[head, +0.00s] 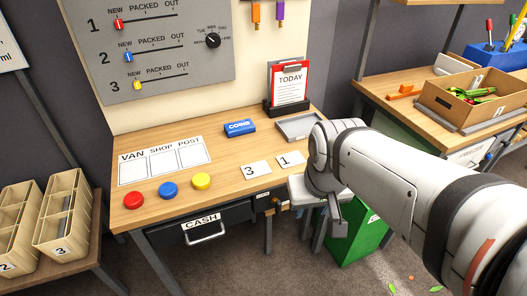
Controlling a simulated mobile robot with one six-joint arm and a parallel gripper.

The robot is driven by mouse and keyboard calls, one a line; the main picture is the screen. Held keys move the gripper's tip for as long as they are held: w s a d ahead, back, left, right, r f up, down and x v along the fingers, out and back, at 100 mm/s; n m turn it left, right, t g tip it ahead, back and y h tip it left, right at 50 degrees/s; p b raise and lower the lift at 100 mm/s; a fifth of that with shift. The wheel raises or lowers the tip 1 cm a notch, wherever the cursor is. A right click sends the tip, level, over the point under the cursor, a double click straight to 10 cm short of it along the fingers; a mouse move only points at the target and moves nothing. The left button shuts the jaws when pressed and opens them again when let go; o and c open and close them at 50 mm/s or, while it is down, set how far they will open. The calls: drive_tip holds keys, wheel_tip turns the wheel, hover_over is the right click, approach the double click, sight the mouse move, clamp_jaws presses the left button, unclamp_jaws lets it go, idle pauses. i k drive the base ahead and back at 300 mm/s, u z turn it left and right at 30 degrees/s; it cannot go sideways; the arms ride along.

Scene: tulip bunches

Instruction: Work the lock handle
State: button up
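A dark drawer (228,227) marked CASH hangs under the wooden desk, with a pale bar handle (205,233) on its front. It looks closed. Small grey parts (280,201) with pale labels sit beside the drawer, under the desk's front edge. I cannot tell whether one is the lock handle. My arm reaches in from the right. My gripper (338,226) is at the desk's front right corner, to the right of those parts and partly hiding that area. Its fingertips are not clear, and I see nothing held in it.
Red (134,200), blue (168,190) and yellow (202,181) buttons lie along the desk's front. Number cards (256,170), a blue COINS box (240,128) and a grey tray (298,127) are on it. A green bin (362,238) stands below my arm. Crates (62,238) stand left.

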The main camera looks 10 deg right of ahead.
sight(278, 204)
drive_tip(key=u, duration=0.15)
drive_tip(key=k, duration=0.8)
drive_tip(key=u, duration=0.7)
drive_tip(key=i, duration=0.5)
drive_tip(key=u, duration=0.05)
